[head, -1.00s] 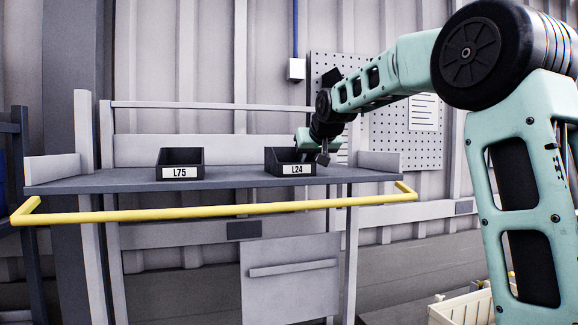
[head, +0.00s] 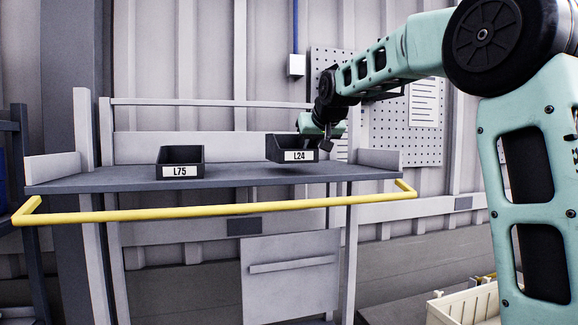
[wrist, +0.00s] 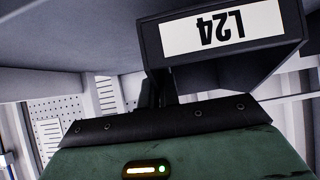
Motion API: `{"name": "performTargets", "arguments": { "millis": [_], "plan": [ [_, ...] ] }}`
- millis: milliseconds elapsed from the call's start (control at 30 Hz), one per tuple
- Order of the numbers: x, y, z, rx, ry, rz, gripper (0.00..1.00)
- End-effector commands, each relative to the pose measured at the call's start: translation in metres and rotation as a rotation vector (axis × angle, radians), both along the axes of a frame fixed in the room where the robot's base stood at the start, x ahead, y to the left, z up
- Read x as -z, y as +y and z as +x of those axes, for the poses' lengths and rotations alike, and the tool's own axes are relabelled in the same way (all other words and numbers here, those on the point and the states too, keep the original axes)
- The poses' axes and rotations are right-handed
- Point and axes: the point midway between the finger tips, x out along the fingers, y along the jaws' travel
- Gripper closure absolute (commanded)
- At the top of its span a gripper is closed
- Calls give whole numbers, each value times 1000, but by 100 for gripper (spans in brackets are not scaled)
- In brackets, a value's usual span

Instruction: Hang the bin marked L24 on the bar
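The black bin marked L24 (head: 284,148) hangs in the air a little above the right part of the grey shelf (head: 235,177), slightly tilted. My gripper (head: 325,143) is at the bin's right side and holds it; the fingers are mostly hidden. In the wrist view the bin (wrist: 222,68) shows its L24 label upside down, close beyond my gripper (wrist: 158,92). The yellow bar (head: 215,210) runs along the front of the shelf, lower than its surface, and is empty.
A second black bin marked L75 (head: 181,160) stands on the shelf at the left. Grey end boards (head: 379,160) rise at the shelf's sides. A pegboard (head: 405,115) is on the wall behind. A cream crate (head: 465,303) is low at the right. The shelf between the bins is clear.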

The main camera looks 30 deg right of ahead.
Motion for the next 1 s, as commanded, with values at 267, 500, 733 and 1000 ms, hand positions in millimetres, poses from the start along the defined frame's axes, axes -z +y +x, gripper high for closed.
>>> {"name": "performTargets", "arguments": {
  "millis": [267,500,733,1000],
  "plan": [
    [3,8,-27,0,-1,-2,100],
    [3,14,-49,-1,-1,-1,100],
    [3,20,-70,0,-1,-2,100],
    [2,27,-93,-1,-1,-1,100]
  ]
}}
